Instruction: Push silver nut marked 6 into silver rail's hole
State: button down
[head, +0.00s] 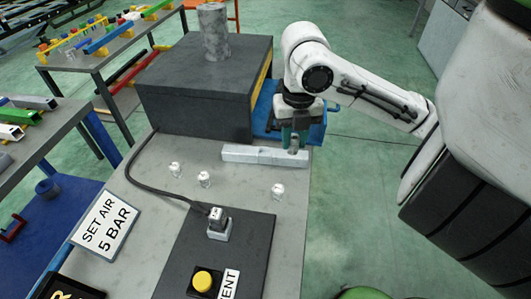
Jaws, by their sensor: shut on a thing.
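The silver rail (240,154) lies crosswise on the grey bench top, in front of the dark box. My gripper (294,146) points down at the rail's right end. It is shut on a small grey piece that looks like a silver nut; its marking cannot be read. The piece is at or just above the rail; I cannot tell whether it touches. The rail's hole is hidden. Three small pale nuts stand apart on the bench: a left one (175,169), a middle one (204,179) and a right one (278,190). Their numbers are too small to read.
A dark box (205,100) with a grey cylinder (213,32) stands behind the rail. A blue holder (264,112) is beside it. In front lies a dark panel (180,262) with a yellow button (203,281), a silver fitting (218,224) and a black cable. A sign (105,222) is at left.

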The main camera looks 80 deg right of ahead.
jog(key=w+d+f, duration=0.3)
jog(key=w+f, duration=0.1)
jog(key=w+d+f, duration=0.3)
jog(key=w+d, duration=0.1)
jog(key=shift+w+f+p, duration=0.15)
jog(key=shift+f+p, duration=0.2)
jog(key=shift+f, duration=0.05)
jog(key=shift+w+d+f, duration=0.35)
jog(key=shift+f, duration=1.75)
